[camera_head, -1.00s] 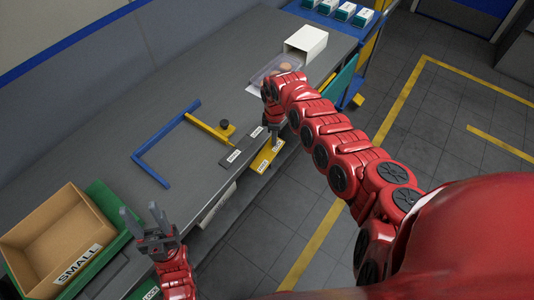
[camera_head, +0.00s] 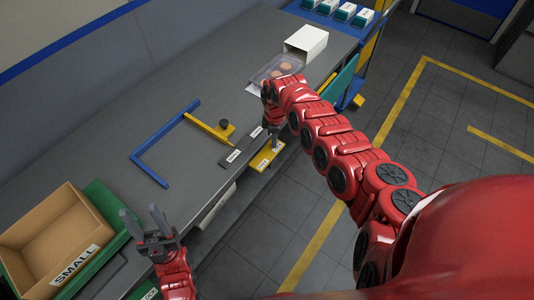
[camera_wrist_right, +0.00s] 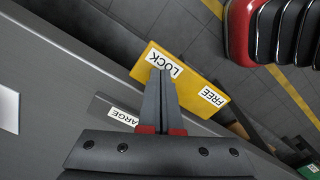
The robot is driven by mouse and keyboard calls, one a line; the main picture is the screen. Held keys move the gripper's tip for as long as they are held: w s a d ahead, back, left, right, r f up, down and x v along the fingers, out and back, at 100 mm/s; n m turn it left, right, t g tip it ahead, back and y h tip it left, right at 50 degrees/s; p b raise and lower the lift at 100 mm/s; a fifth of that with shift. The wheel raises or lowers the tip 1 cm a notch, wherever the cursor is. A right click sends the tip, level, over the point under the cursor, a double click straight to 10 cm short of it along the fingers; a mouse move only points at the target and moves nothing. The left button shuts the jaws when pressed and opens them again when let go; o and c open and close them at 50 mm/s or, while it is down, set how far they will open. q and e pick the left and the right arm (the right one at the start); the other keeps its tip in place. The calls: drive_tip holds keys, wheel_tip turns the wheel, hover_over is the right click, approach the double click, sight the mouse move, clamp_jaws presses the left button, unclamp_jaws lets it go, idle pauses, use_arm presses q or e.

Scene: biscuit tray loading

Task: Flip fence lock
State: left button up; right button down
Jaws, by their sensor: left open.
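The yellow lock plate (camera_head: 267,156) sits at the table's front edge, below the fence. In the right wrist view the same plate (camera_wrist_right: 190,83) carries a LOCK label and a FREE label. My right gripper (camera_head: 275,146) points down at the plate. In the wrist view its fingers (camera_wrist_right: 161,76) are together, with the tips over the LOCK label; no lever shows between them. The blue fence (camera_head: 164,146) lies on the table with a yellow arm (camera_head: 205,127) and a black knob. My left gripper (camera_head: 142,217) is open and empty near the front edge.
A dark plate (camera_head: 240,149) with size labels lies beside the lock plate. A cardboard box (camera_head: 45,238) labelled SMALL stands at left in a green tray. A clear biscuit tray (camera_head: 280,69) and a white box (camera_head: 306,43) are at the far end.

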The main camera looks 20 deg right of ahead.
wheel_tip(320, 180, up, 7)
drive_tip(key=p, duration=0.6)
idle(0.3)
drive_tip(key=shift+f, duration=0.15)
